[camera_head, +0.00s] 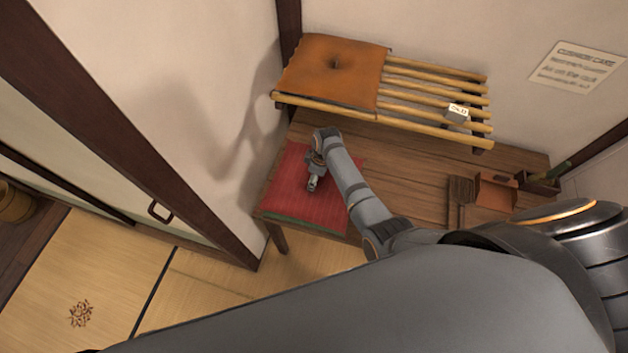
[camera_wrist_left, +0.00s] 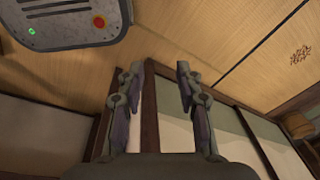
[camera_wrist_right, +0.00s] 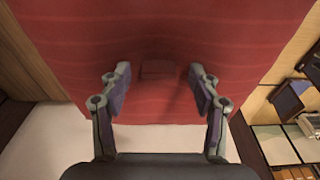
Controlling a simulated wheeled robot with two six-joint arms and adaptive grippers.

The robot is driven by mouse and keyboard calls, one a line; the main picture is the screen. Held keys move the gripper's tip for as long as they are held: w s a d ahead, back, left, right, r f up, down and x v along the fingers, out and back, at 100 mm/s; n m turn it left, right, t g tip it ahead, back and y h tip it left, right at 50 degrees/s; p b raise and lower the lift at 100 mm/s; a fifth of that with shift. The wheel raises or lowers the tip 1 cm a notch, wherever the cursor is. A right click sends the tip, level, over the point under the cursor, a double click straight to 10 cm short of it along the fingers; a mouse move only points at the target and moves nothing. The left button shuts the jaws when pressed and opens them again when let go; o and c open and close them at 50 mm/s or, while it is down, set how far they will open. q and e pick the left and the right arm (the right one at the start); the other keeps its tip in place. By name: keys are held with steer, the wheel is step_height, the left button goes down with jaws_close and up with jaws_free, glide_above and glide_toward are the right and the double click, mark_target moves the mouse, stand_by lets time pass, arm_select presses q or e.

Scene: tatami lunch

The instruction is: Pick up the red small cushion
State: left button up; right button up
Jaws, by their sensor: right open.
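The red small cushion (camera_head: 290,195) lies flat on the left end of the low wooden bench, under the slatted shelf. My right gripper (camera_head: 312,184) is over the middle of the cushion, pointing at it. In the right wrist view the cushion (camera_wrist_right: 165,25) fills the upper part, with a small darker red tab (camera_wrist_right: 158,70) between the fingertips of the open right gripper (camera_wrist_right: 159,74). I cannot tell whether the fingers touch the cushion. My left gripper (camera_wrist_left: 159,68) is open and empty, away from the cushion, and does not show in the head view.
A slatted shelf (camera_head: 435,92) hangs above the bench, with an orange cushion (camera_head: 335,70) and a small tag block (camera_head: 456,114) on it. A brush (camera_head: 460,192) and an orange dustpan (camera_head: 496,192) are at the bench's right. A dark post (camera_head: 205,225) stands left of the bench.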

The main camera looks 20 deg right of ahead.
steer(key=shift+w+f, duration=0.1)
steer(key=shift+f, duration=0.2)
jaws_close()
steer(key=shift+r, duration=0.1)
